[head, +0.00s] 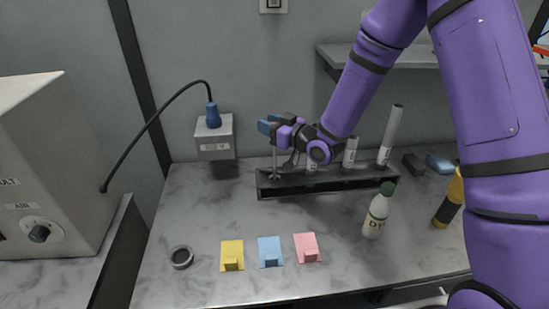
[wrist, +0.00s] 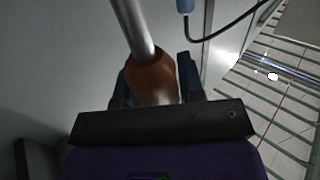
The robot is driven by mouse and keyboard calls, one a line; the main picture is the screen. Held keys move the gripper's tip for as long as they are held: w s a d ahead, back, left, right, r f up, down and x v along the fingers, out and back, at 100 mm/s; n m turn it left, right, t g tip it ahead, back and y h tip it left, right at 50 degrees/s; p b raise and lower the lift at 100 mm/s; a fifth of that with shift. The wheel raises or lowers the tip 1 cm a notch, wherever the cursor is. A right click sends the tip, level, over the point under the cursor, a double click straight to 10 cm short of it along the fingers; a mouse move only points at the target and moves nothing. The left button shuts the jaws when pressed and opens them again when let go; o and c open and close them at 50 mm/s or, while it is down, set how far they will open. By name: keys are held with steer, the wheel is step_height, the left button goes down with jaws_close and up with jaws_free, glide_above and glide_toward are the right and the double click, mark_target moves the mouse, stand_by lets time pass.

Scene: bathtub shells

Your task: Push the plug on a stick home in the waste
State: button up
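The plug on a stick shows in the wrist view as a brown handle (wrist: 152,80) with a grey metal rod (wrist: 134,30). My gripper (wrist: 155,85) has its blue fingers against both sides of the handle, shut on it. In the head view my gripper (head: 270,127) is over the left end of the black rack. The thin rod (head: 275,160) runs down below it to the rack; the plug end cannot be made out. A dark ring (head: 181,257), seemingly the waste, lies at the counter's front left, well apart from my gripper.
The black rack (head: 330,184) also holds pale tubes (head: 391,135). Yellow (head: 232,250), blue (head: 269,247) and pink (head: 306,244) cards lie in front. A white bottle (head: 376,215) stands right of them. A wall box (head: 215,140) with a cable is at left. The counter between rack and ring is clear.

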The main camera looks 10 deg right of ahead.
jaws_close()
steer(key=shift+r, duration=0.15)
